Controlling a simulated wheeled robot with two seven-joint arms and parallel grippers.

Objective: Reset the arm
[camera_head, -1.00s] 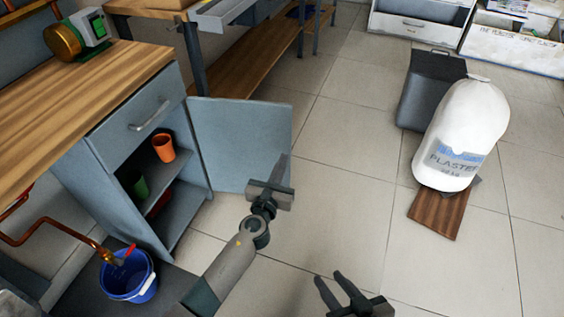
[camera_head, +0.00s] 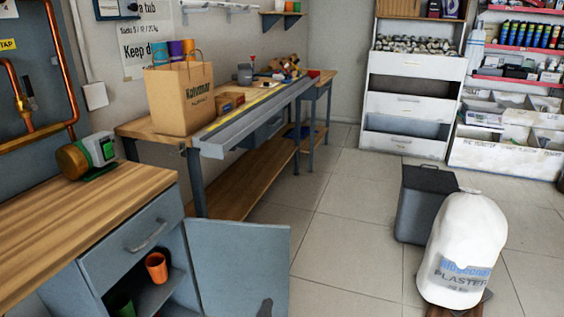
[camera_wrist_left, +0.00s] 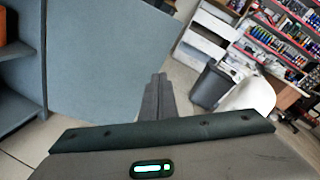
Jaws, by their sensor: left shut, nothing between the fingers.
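My left gripper (camera_head: 267,307) shows only as a dark tip at the bottom edge of the head view, in front of the open cabinet door (camera_head: 240,262). In the left wrist view its two fingers (camera_wrist_left: 157,98) lie together, shut, with nothing between them. The door's grey panel (camera_wrist_left: 100,55) fills the area left of the fingers in that view. The rest of my left arm is hidden below the head view. My right gripper is out of view.
The grey cabinet (camera_head: 138,240) at left holds an orange cup (camera_head: 156,267) and a green cup (camera_head: 121,305). A workbench (camera_head: 150,128) carries a paper bag (camera_head: 181,98). A dark bin (camera_head: 425,205) and a plaster sack (camera_head: 463,245) stand at right. The middle floor (camera_head: 340,215) is clear.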

